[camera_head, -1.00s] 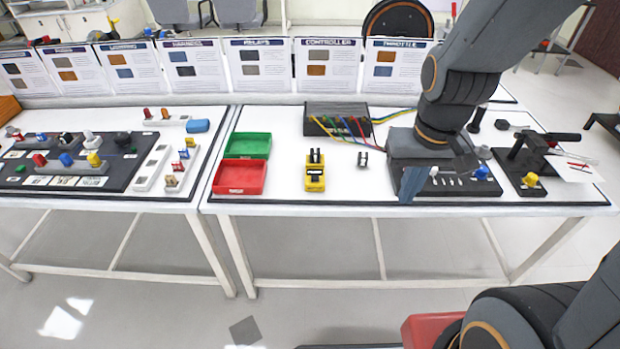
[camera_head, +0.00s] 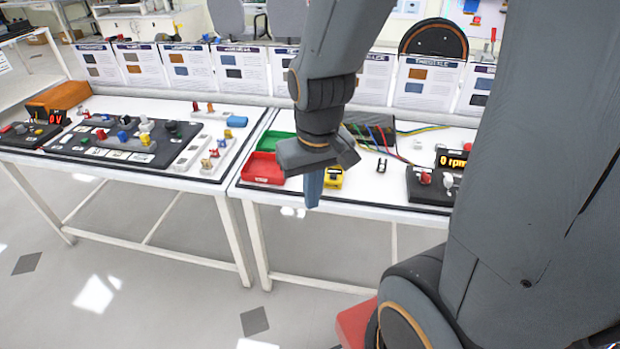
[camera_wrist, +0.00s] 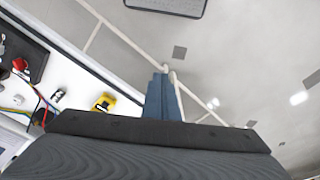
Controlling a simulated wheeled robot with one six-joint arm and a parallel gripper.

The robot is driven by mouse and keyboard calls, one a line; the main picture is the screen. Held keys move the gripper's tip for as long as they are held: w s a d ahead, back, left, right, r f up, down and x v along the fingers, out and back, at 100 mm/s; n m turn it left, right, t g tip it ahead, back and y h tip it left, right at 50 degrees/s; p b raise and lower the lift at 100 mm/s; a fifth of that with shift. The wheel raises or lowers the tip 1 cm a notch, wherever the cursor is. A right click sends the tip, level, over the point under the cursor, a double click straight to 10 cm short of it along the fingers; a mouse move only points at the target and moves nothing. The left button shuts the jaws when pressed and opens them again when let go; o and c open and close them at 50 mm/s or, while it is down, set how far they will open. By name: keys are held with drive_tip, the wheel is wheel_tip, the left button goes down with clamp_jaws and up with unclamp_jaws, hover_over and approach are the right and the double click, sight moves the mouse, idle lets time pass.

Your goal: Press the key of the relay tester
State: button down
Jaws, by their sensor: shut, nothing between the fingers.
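A small yellow device (camera_head: 333,180), which looks like the relay tester, sits on the right-hand table near its front edge, beside the red bin. My gripper partly covers it in the head view, and its key cannot be made out. It also shows in the wrist view (camera_wrist: 103,102), left of my fingers. My gripper (camera_head: 312,200) points down with its blue fingers together and empty. In the head view it appears left of the yellow device, over the table's front edge. In the wrist view the fingertips (camera_wrist: 160,82) lie over the floor beyond the table edge.
A red bin (camera_head: 262,170) and a green bin (camera_head: 270,141) stand left of the yellow device. The left table (camera_head: 90,163) carries a switch board.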

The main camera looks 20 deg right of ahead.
idle(0.3)
drive_tip(key=w+d+f+m+t, duration=0.2)
drive_tip(key=w+m+t, duration=0.3)
drive_tip(key=w+m, duration=1.25)
drive_tip(key=w+d+f+m+h, duration=0.1)
drive_tip(key=w+d+m+h, duration=0.1)
drive_tip(key=d+m, duration=0.5)
drive_tip(key=w+d+f+m+h+p, duration=0.1)
drive_tip(key=d+m+h, duration=0.4)
drive_tip(key=m, duration=0.8)
drive_tip(key=shift+w+d+f+g, duration=0.3)
drive_tip(key=shift+w+d+f, duration=0.25)
drive_tip(key=shift+d, duration=0.55)
drive_tip(key=shift+w, duration=0.1)
